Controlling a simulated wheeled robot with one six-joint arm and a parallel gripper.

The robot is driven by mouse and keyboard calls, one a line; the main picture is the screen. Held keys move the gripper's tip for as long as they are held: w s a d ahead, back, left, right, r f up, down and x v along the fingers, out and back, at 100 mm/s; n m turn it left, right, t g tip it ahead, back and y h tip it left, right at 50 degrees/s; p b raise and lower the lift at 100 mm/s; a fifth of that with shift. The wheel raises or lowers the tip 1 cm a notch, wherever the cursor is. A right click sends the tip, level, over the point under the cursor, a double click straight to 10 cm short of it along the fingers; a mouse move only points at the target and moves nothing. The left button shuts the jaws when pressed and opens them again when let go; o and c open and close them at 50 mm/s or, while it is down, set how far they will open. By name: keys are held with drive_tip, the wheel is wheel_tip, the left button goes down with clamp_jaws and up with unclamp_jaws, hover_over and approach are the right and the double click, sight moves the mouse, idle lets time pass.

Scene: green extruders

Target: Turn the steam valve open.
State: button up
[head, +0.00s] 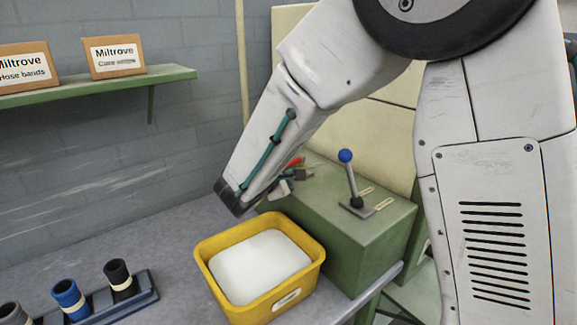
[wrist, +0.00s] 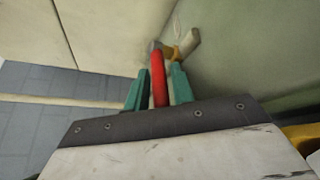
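The steam valve's red lever (wrist: 158,78) stands between the two teal fingers of my gripper (wrist: 160,84) in the wrist view. A pale strip shows between the lever and the right finger, so the fingers look open around it, not clamped. The valve's body (wrist: 190,45), with a yellowish collar and a pale pipe end, lies just beyond the fingertips. In the head view, a bit of the red lever (head: 294,162) shows beside my gripper (head: 289,184), above the green machine. My forearm hides most of the valve there.
The green machine block (head: 378,240) carries a blue-knobbed lever (head: 346,157) right of my gripper. A yellow bin (head: 213,274) of white material stands in front. A rack (head: 146,289) with dark and blue collars is at lower left. A green shelf (head: 100,85) holds two boxes.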

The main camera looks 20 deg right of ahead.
drive_tip(key=v, duration=0.7)
drive_tip(key=shift+s+a, duration=0.25)
drive_tip(key=shift+r, duration=0.1)
